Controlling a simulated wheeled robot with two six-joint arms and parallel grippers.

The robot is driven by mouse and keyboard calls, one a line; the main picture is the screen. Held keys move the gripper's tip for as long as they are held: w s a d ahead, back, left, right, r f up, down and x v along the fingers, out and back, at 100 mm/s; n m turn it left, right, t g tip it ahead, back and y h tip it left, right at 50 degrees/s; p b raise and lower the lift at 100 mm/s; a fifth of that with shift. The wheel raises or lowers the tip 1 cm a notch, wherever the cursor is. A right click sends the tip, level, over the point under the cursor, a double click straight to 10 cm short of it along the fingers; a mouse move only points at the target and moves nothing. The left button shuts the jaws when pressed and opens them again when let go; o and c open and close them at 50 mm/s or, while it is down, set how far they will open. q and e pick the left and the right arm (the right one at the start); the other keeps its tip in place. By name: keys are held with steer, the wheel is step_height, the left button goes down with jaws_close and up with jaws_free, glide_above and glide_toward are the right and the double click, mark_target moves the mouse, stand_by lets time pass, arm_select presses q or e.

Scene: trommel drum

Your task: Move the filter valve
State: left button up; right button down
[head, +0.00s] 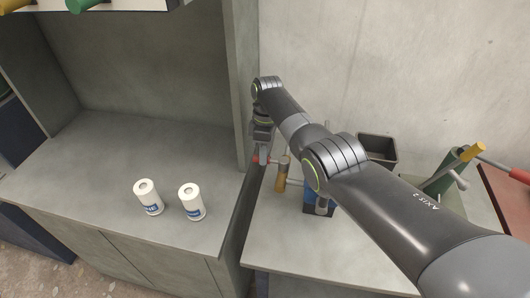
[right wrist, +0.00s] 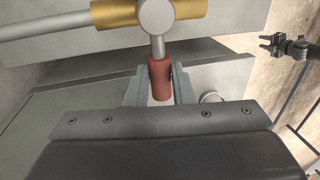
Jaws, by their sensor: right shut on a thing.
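The filter valve has a brass body (head: 282,175) and a red handle on a short grey stem, and stands at the left end of the right-hand counter in the head view. My right gripper (head: 262,158) reaches it from above. In the right wrist view, the red handle (right wrist: 160,78) is between my right gripper's two fingers (right wrist: 157,92), which are shut on it. The brass body (right wrist: 120,14) and a grey pipe lie beyond it.
Two white labelled canisters (head: 148,197) (head: 191,202) stand on the left counter. A grey upright panel (head: 243,90) is close to my right gripper. A dark open bin (head: 377,148) and a green fitting with a yellow-capped, red-handled part (head: 441,180) are at the right.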

steer(key=shift+s+a, duration=0.1)
steer(key=c, duration=1.3)
jaws_free()
steer(key=shift+a, duration=0.1)
steer(key=shift+o, duration=0.2)
